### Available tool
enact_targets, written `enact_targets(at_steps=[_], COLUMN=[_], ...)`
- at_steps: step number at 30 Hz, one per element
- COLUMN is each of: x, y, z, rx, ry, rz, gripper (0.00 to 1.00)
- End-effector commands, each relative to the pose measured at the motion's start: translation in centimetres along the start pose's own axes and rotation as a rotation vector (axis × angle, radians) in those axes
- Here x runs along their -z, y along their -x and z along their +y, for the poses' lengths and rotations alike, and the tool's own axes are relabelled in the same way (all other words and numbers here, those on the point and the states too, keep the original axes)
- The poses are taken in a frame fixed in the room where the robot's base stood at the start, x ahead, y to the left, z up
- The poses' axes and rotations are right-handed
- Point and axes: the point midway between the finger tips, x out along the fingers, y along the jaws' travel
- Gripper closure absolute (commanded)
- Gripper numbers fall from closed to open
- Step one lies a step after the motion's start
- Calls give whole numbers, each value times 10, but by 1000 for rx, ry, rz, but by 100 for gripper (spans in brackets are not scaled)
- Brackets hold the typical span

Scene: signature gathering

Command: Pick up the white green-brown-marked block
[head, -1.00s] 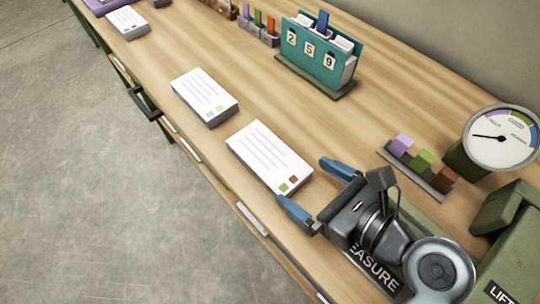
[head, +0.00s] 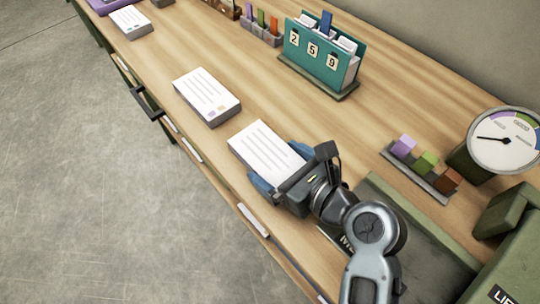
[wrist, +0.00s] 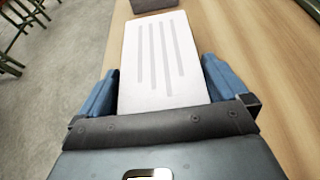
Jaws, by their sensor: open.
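The white block (head: 262,150) with grey lines lies flat on the wooden bench in the head view. Its near end, where green and brown marks showed earlier, is hidden by my gripper. My gripper (head: 277,166) is open, with its blue fingers around the near end of the block. In the wrist view the block (wrist: 165,62) lies between the two fingers of my gripper (wrist: 160,88). The left finger is very close to the block's side; I cannot tell if it touches. The right finger is close to the other side.
A second white block (head: 206,96) with purple and tan marks lies just beyond. Further off are another white block (head: 131,21) and a teal number stand (head: 318,58). A rack of coloured cubes (head: 422,168) and a dial gauge (head: 503,140) stand at the right.

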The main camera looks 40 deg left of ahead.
Motion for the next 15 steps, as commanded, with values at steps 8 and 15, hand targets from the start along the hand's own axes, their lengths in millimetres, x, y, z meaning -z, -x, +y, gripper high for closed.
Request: enact_targets(at_steps=[8,15], x=[0,0], y=[0,0], z=[0,0], rx=[0,0], ry=[0,0], rz=[0,0], gripper=[22,45])
